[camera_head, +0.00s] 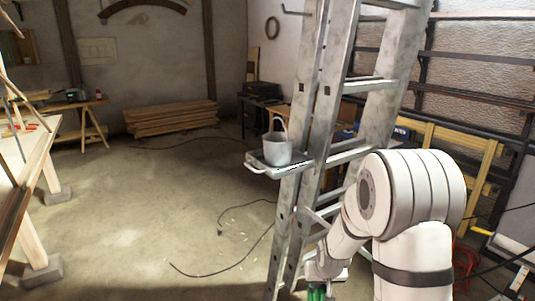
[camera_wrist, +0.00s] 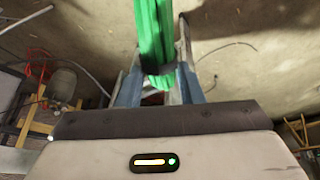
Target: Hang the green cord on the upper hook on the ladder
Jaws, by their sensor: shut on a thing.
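The green cord (camera_wrist: 154,35) is a bundle of bright green strands with a dark band round it. My gripper (camera_wrist: 158,84) is shut on it, and the cord extends beyond the fingers toward the top of the wrist view. In the head view my gripper (camera_head: 326,268) is low at the bottom, in front of the ladder's foot, with a bit of green cord (camera_head: 317,292) below it. The grey metal ladder (camera_head: 310,100) stands upright behind my arm. A thin metal hook (camera_head: 294,12) sticks out left near the ladder's visible top, well above my gripper. The cord's lower end is out of view.
A shelf (camera_head: 262,168) on the ladder's left side carries a white bucket (camera_head: 277,150). Dark cable (camera_head: 225,262) lies on the floor to the left. Planks (camera_head: 170,118) are stacked by the back wall. The floor at left-centre is mostly clear.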

